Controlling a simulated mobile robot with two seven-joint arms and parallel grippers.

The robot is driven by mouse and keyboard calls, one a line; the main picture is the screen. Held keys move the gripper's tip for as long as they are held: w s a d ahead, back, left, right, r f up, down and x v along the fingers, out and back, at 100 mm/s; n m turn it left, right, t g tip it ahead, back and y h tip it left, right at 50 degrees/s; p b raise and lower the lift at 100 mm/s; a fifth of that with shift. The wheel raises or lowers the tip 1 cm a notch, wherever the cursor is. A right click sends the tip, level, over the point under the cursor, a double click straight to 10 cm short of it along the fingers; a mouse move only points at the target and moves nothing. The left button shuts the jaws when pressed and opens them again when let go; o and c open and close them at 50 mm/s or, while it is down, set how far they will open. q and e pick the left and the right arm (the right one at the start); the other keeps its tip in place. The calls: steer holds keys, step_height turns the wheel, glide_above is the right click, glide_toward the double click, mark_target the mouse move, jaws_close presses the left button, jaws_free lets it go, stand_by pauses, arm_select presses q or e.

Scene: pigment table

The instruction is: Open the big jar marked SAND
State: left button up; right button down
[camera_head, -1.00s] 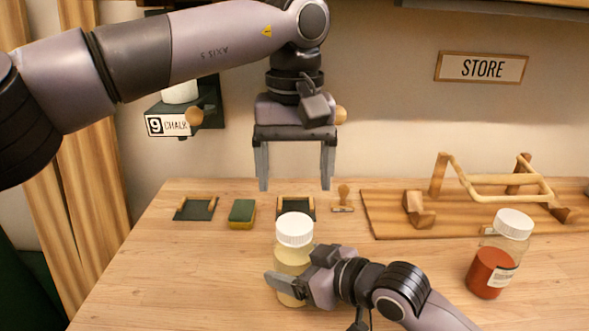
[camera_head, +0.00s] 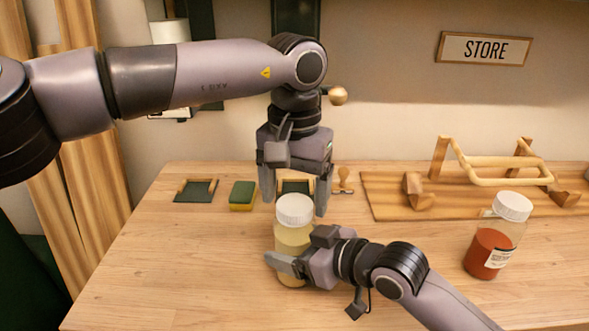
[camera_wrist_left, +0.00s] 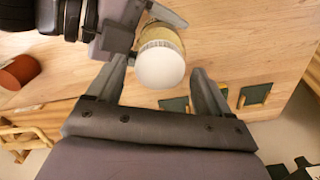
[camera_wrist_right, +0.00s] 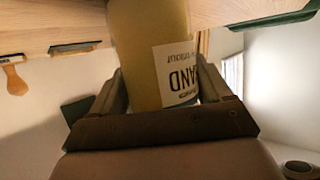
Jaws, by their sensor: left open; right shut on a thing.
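The big jar marked SAND (camera_head: 293,238) stands on the table with pale yellow contents and a white screw lid (camera_head: 294,209) on top. Its label (camera_wrist_right: 178,73) shows in the right wrist view, where the jar fills the space between the fingers. My right gripper (camera_head: 287,270) is shut on the jar's body from the right side. My left gripper (camera_head: 294,200) is open and points down, just above and behind the lid. In the left wrist view the lid (camera_wrist_left: 160,65) lies between and beyond the open fingertips, with no contact visible.
A jar of red-orange powder (camera_head: 492,245) with a white lid stands at the right. Behind it is a wooden board with a rack (camera_head: 490,180). A green sponge (camera_head: 242,195), dark small trays (camera_head: 196,190) and a wooden stamp (camera_head: 343,181) lie behind the jar. The front left table is clear.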

arm_select(q)
steer(key=shift+f, duration=0.5)
steer(key=shift+c, duration=0.3)
